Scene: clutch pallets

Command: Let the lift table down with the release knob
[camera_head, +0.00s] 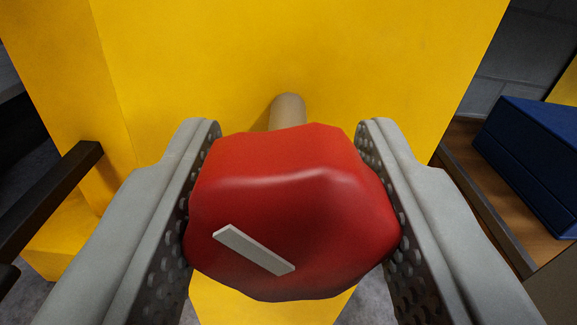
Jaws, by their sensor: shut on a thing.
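The release knob (290,205) is a large red, rounded block with a slanted white mark (254,250) on its near face. It sits on a short tan shaft (288,110) that comes out of a yellow housing (290,50). My gripper (291,190) has one grey, perforated finger on each side of the knob. The fingers are shut on it, left and right. The white mark runs from upper left to lower right. The lift table's top cannot be made out in this view.
A dark bar (50,200) is at the left, beside the yellow housing. A blue box (530,160) rests on a brown wooden surface (475,165) at the right. Grey floor shows at the lower edges, and a grey block wall (525,55) at the upper right.

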